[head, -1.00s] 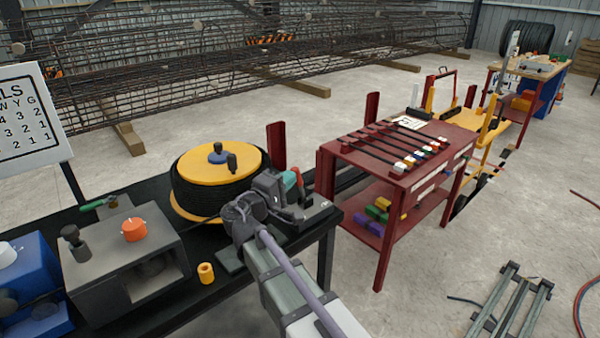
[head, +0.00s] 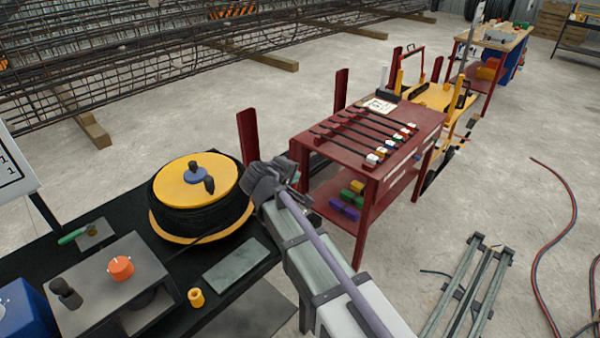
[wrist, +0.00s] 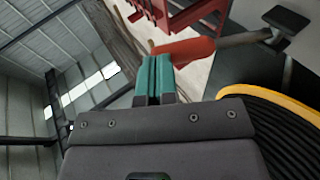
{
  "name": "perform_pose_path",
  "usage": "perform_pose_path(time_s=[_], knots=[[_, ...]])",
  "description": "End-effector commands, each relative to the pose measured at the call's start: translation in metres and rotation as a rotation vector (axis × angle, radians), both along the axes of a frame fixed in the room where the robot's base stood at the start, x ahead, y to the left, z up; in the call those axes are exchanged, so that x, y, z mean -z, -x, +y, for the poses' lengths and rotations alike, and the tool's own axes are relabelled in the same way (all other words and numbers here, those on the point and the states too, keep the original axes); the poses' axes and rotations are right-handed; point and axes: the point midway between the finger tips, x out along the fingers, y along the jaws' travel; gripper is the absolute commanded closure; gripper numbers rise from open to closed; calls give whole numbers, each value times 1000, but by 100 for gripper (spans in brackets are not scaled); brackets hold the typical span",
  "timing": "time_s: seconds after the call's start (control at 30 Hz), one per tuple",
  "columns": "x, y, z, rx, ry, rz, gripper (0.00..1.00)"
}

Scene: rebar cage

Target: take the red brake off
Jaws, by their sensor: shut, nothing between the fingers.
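The red brake shows in the wrist view as a red grip (wrist: 184,51) on a grey rod that ends at a black pad (wrist: 286,19). My gripper (wrist: 153,68) has teal fingers pressed together with nothing between them. The fingertips are at the left part of the red grip and overlap it in the picture; I cannot tell whether they touch it.
The yellow-topped reel stands on a black bench (head: 110,215). A grey box with an orange knob (head: 120,267) and a yellow ring (head: 196,297) are at its front. A red rack (head: 365,140) with rods stands beyond my wrist.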

Motion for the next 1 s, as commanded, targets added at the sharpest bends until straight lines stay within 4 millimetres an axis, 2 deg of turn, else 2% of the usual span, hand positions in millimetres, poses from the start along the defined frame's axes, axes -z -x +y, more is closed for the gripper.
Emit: perform_pose_path(time_s=[0.7,0.87,1.0], knots=[[0,-5,-5,3,3,-2,100],[-14,4,-4,4,3,-3,100],[-36,21,-1,6,2,-4,100]])
